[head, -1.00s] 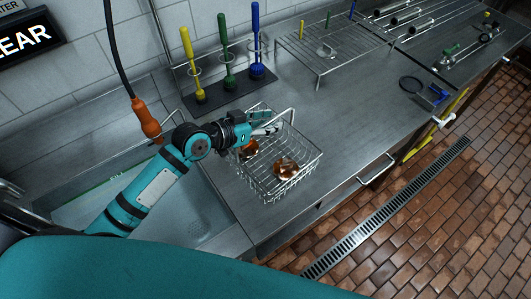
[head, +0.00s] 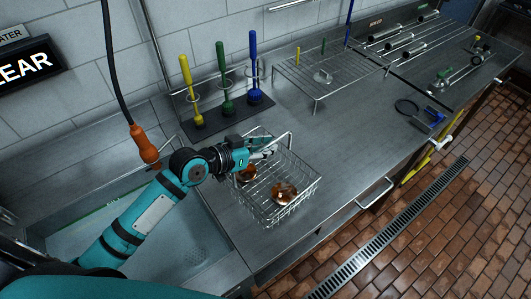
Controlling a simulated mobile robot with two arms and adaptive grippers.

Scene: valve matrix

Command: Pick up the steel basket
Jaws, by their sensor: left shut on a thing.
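The steel basket (head: 283,205) is an open wire basket near the front left end of the steel counter, with raised wire handles. Two copper-coloured fittings show in it, a nearer fitting (head: 284,192) and a farther fitting (head: 246,174). My left gripper (head: 264,150) reaches in from the left at the basket's back side. It is shut on the steel basket by its upper wire; the exact contact is partly hidden by the fingers. The basket looks level, and I see no clear gap under it. My right gripper is not in view.
A sink (head: 165,250) lies left of the basket. An orange-ended hanging hose (head: 145,145) is near my left arm. A brush rack (head: 215,118) and a wire drying rack (head: 325,75) stand behind. The counter (head: 350,140) right of the basket is clear.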

